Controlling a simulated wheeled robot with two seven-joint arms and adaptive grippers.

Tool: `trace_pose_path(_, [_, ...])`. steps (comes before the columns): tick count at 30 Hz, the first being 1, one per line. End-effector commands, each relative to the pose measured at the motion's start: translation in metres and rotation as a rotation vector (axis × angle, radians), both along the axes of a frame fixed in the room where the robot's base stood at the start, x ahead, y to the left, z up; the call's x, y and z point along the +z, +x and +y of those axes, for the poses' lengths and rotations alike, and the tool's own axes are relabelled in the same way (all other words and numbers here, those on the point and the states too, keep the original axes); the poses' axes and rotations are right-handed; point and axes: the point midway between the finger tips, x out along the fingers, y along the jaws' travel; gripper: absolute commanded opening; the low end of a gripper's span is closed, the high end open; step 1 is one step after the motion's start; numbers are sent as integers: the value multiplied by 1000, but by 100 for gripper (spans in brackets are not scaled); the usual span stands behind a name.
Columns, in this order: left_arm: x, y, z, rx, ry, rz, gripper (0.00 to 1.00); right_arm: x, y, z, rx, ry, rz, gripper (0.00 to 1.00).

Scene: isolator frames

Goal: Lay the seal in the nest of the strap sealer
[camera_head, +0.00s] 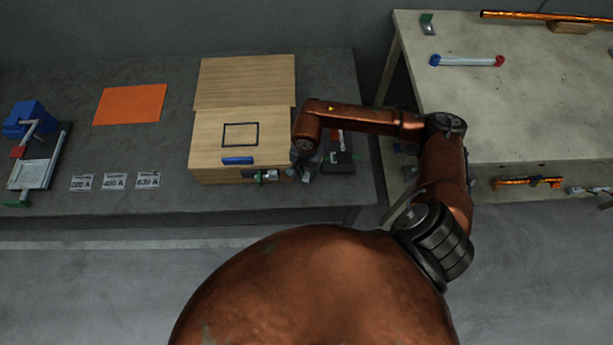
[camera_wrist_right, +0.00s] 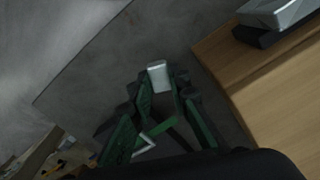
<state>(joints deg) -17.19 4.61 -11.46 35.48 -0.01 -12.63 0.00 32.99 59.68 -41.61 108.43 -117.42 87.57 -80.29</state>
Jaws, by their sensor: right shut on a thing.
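My right gripper (camera_head: 304,174) is just off the front right corner of the pale wooden block, over the dark bench. In the right wrist view its dark green fingers (camera_wrist_right: 160,95) are shut on a small pale metal piece, which looks like the seal (camera_wrist_right: 158,77), at the fingertips. In the head view I cannot make out the seal clearly. A small metal and green device (camera_head: 264,175) is at the block's front face, left of the gripper; I cannot tell if it is the strap sealer, and its nest cannot be made out. My left gripper is not in view.
The wooden block (camera_head: 210,150) carries a black square outline and a blue bar (camera_head: 238,160). A dark tray (camera_head: 340,167) lies right of the gripper. An orange mat (camera_head: 130,104), label plates (camera_head: 115,181) and a blue fixture (camera_head: 25,117) stand left. A pale table (camera_head: 530,110) is right.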

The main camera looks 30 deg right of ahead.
Motion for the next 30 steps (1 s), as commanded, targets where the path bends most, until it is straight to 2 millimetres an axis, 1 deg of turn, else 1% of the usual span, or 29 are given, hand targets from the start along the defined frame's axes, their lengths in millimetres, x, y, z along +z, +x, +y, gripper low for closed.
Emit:
trace_pose_path(5, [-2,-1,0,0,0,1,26,-12,7,-5,-2,0,2,0])
trace_pose_path(9, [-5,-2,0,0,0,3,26,-34,6,-4,0,2,4,0])
trace_pose_path(11, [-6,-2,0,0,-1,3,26,-40,7,-4,-1,2,3,0])
trace_pose_path(19, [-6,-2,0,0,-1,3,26,-41,7,-4,0,0,0,0])
trace_pose_path(23, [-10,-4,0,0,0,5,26,-46,7,-5,1,-1,1,0])
trace_pose_path(24, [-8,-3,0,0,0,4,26,-44,7,-4,1,-1,1,19])
trace_pose_path(30, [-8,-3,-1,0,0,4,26,-44,7,-4,1,0,0,33])
